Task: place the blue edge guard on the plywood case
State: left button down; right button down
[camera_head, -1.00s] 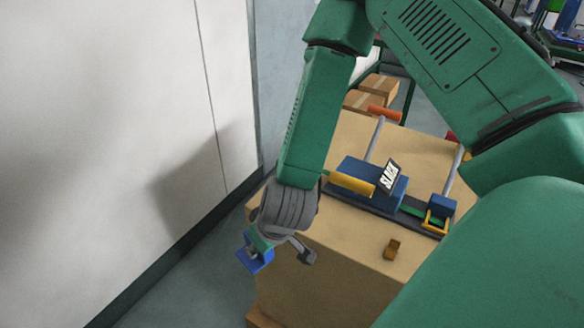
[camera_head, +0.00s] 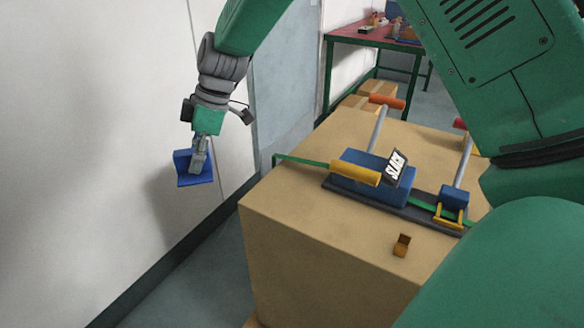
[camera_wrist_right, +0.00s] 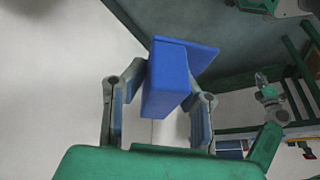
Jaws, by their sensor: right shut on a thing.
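The blue edge guard (camera_head: 187,178), an L-shaped piece, is in my right gripper (camera_head: 200,152) at the left of the head view. The gripper is shut on it and holds it in the air, left of the case and apart from it. In the right wrist view the guard (camera_wrist_right: 170,85) sits between the two fingers of the right gripper (camera_wrist_right: 163,88). The plywood case (camera_head: 310,250) is the large tan box right of centre, its top edges largely visible.
A white wall (camera_head: 90,130) stands close on the left. A red-topped table (camera_head: 365,38) stands behind.

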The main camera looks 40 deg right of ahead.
jog(key=d+r+n+g, duration=0.15)
jog(key=d+n, duration=0.35)
jog(key=d, duration=0.7)
jog(key=n+g, duration=0.2)
jog(key=n, duration=0.2)
send_over(287, 166)
jog(key=d, duration=0.1)
jog(key=f, duration=0.2)
jog(key=f+b, duration=0.1)
jog(key=f, duration=0.2)
jog(key=shift+w+d+f, duration=0.15)
jog(key=shift+w+f, duration=0.05)
jog(key=shift+w, duration=0.2)
jog(key=f, duration=0.1)
jog(key=f+b, duration=0.1)
jog(key=f, duration=0.3)
jog(key=shift+a+b, duration=0.25)
jog(key=shift+b, duration=0.15)
jog(key=shift+d+r, duration=0.1)
jog(key=shift+r, duration=0.05)
jog(key=c, duration=1.3)
grip_release()
